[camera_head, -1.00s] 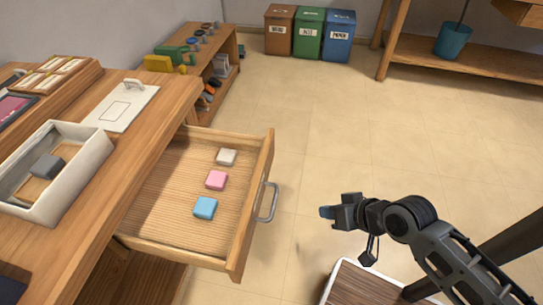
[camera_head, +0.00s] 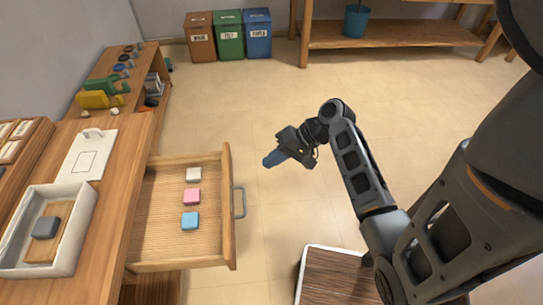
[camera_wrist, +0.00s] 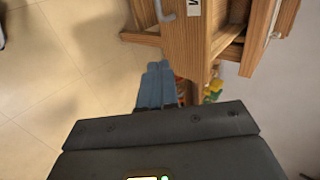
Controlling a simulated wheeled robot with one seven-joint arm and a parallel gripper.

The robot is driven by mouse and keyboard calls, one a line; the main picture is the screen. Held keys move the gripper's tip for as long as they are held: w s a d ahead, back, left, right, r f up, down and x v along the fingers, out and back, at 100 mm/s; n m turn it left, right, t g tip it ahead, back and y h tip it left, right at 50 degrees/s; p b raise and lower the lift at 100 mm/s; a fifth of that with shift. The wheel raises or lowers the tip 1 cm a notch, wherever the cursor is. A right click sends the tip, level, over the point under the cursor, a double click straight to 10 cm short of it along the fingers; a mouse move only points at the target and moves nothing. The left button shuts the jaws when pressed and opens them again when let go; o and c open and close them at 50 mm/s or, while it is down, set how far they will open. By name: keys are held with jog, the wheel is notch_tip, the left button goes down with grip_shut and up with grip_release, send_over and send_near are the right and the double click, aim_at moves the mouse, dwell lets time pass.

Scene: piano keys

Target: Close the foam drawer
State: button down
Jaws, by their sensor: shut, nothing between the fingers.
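The wooden drawer (camera_head: 229,215) stands pulled out of the desk, with its metal handle (camera_head: 239,202) on the front panel. Inside lie a white foam block (camera_head: 193,174), a pink block (camera_head: 192,197) and a blue block (camera_head: 190,221). My gripper (camera_head: 268,162) is shut and empty, to the right of the drawer front near its far end, and apart from the handle in the picture. In the wrist view my blue fingers (camera_wrist: 157,80) are together. A wooden front (camera_wrist: 185,40) with a handle (camera_wrist: 166,12) and part of a label shows beyond them.
The desk (camera_head: 115,215) carries a white tray (camera_head: 85,235) with a grey block and a white board (camera_head: 88,155). A low shelf (camera_head: 135,100) stands behind. Three bins (camera_head: 230,35) are at the back wall.

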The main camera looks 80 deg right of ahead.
jog(key=w+a+f, duration=0.3)
jog(key=w+f, duration=0.1)
jog(key=w, duration=0.4)
jog(key=shift+w+f+p, duration=0.15)
jog(key=shift+f+p, duration=0.05)
jog(key=shift+p, duration=0.25)
jog(key=shift+w, duration=0.1)
jog(key=w+a, duration=0.2)
jog(key=w, duration=0.4)
jog(key=w+a, duration=0.3)
jog(key=w, duration=0.4)
jog(key=w+a, duration=0.2)
jog(key=w, duration=0.5)
jog(key=shift+w+a+b, duration=0.2)
jog(key=shift+a+b, duration=0.05)
jog(key=shift+b, duration=0.05)
jog(key=shift+w+a, duration=0.25)
jog(key=shift+w, duration=0.35)
jog(key=shift+w+a+r, duration=0.1)
jog(key=shift+w+r, duration=0.05)
jog(key=shift+w, duration=0.05)
jog(key=shift+w, duration=0.15)
